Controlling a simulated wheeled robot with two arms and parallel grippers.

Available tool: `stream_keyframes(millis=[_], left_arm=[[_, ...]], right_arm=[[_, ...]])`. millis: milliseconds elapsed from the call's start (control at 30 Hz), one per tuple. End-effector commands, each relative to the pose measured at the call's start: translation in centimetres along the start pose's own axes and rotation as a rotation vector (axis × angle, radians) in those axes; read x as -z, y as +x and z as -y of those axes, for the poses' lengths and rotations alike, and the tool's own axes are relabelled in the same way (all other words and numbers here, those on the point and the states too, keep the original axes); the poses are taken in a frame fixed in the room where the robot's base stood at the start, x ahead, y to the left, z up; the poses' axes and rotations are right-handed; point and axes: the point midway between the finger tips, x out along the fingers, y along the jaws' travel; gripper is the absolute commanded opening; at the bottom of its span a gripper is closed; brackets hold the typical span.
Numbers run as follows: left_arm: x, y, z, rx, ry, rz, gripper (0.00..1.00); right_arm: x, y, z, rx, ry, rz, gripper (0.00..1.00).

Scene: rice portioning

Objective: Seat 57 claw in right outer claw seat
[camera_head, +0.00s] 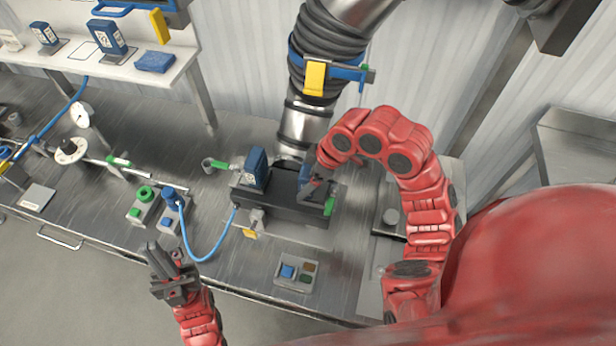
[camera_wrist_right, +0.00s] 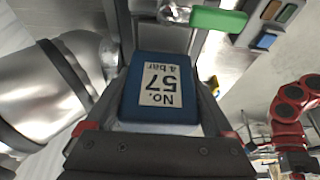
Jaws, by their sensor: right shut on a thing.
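The 57 claw (camera_wrist_right: 160,85) is a blue block with a white label reading "No. 57, 4 bar", upside down in the right wrist view. My right gripper (camera_head: 318,184) is shut on it at the right end of a black fixture (camera_head: 283,205) on the bench. In the head view, only a blue sliver of the claw (camera_head: 304,174) shows beside my dark fingers. Whether it touches its seat is hidden. Another blue block (camera_head: 255,168) stands upright at the fixture's left end. My left gripper (camera_head: 163,258) is open and empty in front of the bench.
A large metal pipe (camera_head: 302,122) with a blue and yellow clamp comes down behind the fixture. A green handle (camera_head: 330,205) is at its right; a green part also shows in the right wrist view (camera_wrist_right: 218,19). A button box (camera_head: 297,273) stands in front. A blue hose (camera_head: 208,258) loops left.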

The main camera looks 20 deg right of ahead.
Motion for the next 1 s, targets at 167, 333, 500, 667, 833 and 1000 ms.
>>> stream_keyframes(millis=[167, 333, 500, 667, 833, 1000], left_arm=[[0.00, 0.03, 0.00, 0.000, 0.000, 0.000, 0.00], [0.00, 0.04, 0.00, 0.000, 0.000, 0.000, 0.00], [0.03, 0.18, 0.01, 0.000, 0.000, 0.000, 0.00], [0.03, 0.21, 0.01, 0.000, 0.000, 0.000, 0.00], [0.03, 0.20, 0.01, 0.000, 0.000, 0.000, 0.00], [0.03, 0.20, 0.01, 0.000, 0.000, 0.000, 0.00]], right_arm=[[0.06, -0.05, -0.02, -0.001, 0.000, -0.001, 0.00], [0.06, -0.04, -0.01, 0.000, 0.000, -0.001, 0.00], [-0.01, 0.14, 0.02, 0.000, -0.001, -0.001, 0.00], [-0.10, 0.32, -0.01, -0.001, 0.000, -0.001, 0.00], [-0.09, 0.32, -0.02, -0.001, 0.000, -0.001, 0.00], [-0.09, 0.32, -0.01, -0.001, 0.000, -0.001, 1.00]])
